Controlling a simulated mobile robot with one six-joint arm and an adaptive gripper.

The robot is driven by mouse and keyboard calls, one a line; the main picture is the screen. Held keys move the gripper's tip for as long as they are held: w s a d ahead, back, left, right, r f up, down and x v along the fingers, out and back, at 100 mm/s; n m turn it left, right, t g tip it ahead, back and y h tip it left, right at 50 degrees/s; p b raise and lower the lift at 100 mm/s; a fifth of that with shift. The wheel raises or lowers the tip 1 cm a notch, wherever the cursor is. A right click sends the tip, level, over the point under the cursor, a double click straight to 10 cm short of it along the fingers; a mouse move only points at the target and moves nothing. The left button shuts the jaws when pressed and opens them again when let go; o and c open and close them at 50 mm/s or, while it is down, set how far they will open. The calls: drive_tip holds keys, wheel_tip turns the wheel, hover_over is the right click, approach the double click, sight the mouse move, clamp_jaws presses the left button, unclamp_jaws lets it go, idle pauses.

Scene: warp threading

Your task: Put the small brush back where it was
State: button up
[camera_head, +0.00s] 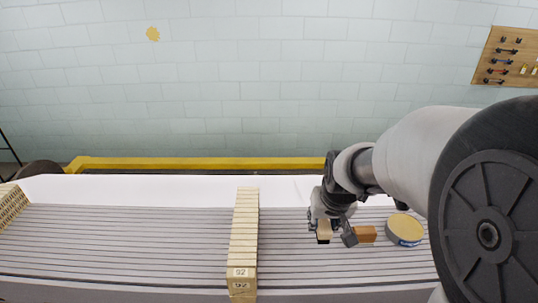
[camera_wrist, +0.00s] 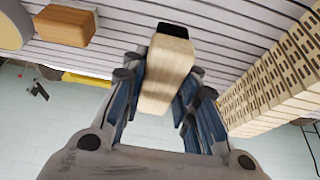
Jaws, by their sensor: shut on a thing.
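The small brush is a pale wooden block with a black end; it shows in the head view (camera_head: 324,231) and in the wrist view (camera_wrist: 167,72). My gripper (camera_head: 332,233) is shut on it, with the blue-padded fingers on both sides in the wrist view (camera_wrist: 166,88). The black end points away from my palm, towards the grey-striped surface (camera_head: 150,248). I cannot tell whether the brush touches that surface. The gripper hides part of the brush in the head view. No mark of its former place is clear.
An orange-brown block (camera_head: 365,234) lies just right of the gripper, also in the wrist view (camera_wrist: 66,25). A round yellow-topped tin (camera_head: 405,229) stands beyond it. A row of numbered wooden blocks (camera_head: 243,240) stands to the left. The striped surface between row and gripper is clear.

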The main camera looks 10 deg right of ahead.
sight(318, 246)
wheel_tip(318, 246, down, 6)
drive_tip(key=shift+w, duration=0.1)
drive_tip(key=shift+b, duration=0.3)
drive_tip(key=shift+f+b, duration=0.3)
drive_tip(key=o, duration=0.6)
drive_tip(key=shift+s, duration=0.25)
drive_tip(key=o, duration=0.3)
drive_tip(key=shift+w, duration=0.15)
